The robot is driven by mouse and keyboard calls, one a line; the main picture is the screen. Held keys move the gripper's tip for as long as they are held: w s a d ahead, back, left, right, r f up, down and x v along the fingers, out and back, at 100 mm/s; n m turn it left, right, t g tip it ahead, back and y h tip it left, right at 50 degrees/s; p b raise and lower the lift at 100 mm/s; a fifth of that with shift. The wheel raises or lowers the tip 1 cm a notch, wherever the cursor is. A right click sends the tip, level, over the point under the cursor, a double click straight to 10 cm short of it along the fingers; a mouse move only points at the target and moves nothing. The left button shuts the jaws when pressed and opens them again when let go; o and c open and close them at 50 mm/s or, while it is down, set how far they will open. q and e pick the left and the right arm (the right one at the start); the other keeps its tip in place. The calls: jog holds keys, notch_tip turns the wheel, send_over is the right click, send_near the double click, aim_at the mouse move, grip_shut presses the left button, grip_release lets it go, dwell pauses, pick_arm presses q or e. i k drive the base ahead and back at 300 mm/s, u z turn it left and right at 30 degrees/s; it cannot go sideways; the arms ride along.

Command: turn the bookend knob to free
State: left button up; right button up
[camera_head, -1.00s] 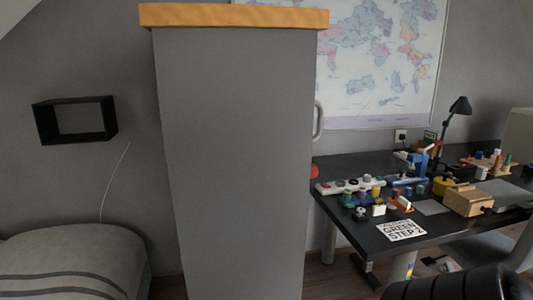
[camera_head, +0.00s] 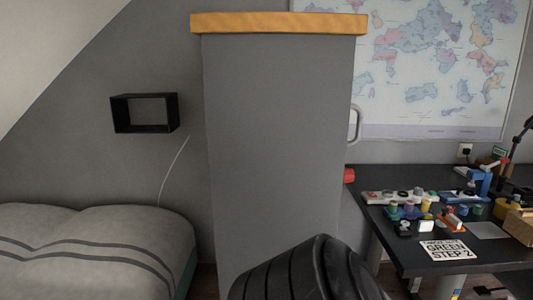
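I cannot pick out a bookend or its knob for certain. A small red rounded piece (camera_head: 349,175) shows at the back left corner of the black desk (camera_head: 415,258), beside the tall grey cabinet (camera_head: 275,150); I cannot tell what it belongs to. Several small coloured items stand on the desk at the right, too small to make out well. Neither of my grippers is in view.
A black ribbed shape (camera_head: 310,272) fills the bottom middle, close to the camera; I cannot tell what it is. A bed (camera_head: 90,245) lies at the left.

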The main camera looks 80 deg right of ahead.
aim_at(349, 177)
jog(key=k, duration=1.15)
jog(key=z, duration=2.2)
jog(key=i, duration=0.5)
jog(key=u, duration=0.65)
jog(key=k, duration=0.25)
jog(key=z, duration=1.05)
jog(key=i, duration=0.4)
jog(key=u, duration=1.05)
